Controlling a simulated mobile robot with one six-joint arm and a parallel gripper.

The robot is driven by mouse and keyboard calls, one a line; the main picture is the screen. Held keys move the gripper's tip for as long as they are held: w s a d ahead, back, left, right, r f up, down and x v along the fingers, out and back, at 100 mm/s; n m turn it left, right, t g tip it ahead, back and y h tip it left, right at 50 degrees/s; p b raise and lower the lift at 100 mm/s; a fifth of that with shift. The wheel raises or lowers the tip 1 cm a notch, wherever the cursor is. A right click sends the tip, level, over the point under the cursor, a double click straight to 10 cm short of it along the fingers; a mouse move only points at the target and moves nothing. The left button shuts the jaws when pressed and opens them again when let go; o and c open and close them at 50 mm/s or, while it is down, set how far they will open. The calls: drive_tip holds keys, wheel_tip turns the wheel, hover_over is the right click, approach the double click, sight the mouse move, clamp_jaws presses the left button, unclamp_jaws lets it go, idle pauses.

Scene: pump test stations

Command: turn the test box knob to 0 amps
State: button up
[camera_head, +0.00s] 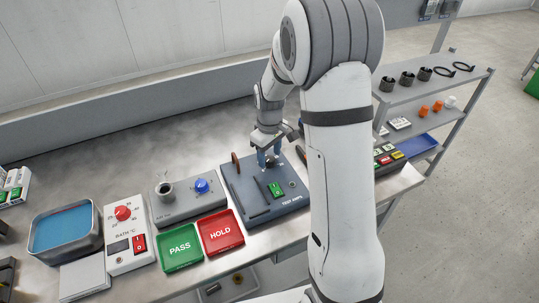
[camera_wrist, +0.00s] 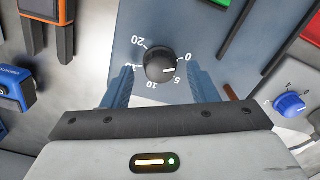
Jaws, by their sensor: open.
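The test box (camera_head: 289,207) is a blue-grey unit marked TEST AMPS on the steel bench. Its round black knob (camera_wrist: 160,65) shows in the wrist view, with a scale running from 0 to 20. The knob's white mark points toward the 5. My gripper (camera_head: 268,158) is over the far part of the box, pointing down. In the wrist view its two blue fingers are open, one on each side of the knob, with gaps between. The 15 is partly covered by the left finger. In the head view the gripper largely hides the knob.
Left of the box are a grey unit with a blue knob (camera_head: 201,186), green PASS (camera_head: 180,247) and red HOLD (camera_head: 221,232) trays, a bath control with a red knob (camera_head: 123,213), and a water bath (camera_head: 64,229). A shelf rack (camera_head: 440,85) stands right.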

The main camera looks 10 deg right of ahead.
sight(270, 159)
wheel_tip(270, 159, up, 7)
idle(0.3)
idle(0.4)
drive_tip(key=shift+s+r, duration=0.15)
drive_tip(key=shift+r, duration=0.05)
drive_tip(key=s+r+m+t, duration=0.1)
drive_tip(key=s+r+m, duration=0.2)
drive_tip(key=s, duration=0.8)
drive_tip(key=s+r+m+t, duration=0.1)
drive_tip(key=s+r+m, duration=0.3)
drive_tip(key=s, duration=0.8)
drive_tip(key=shift+s+r+t, duration=0.3)
drive_tip(key=shift+r, duration=0.25)
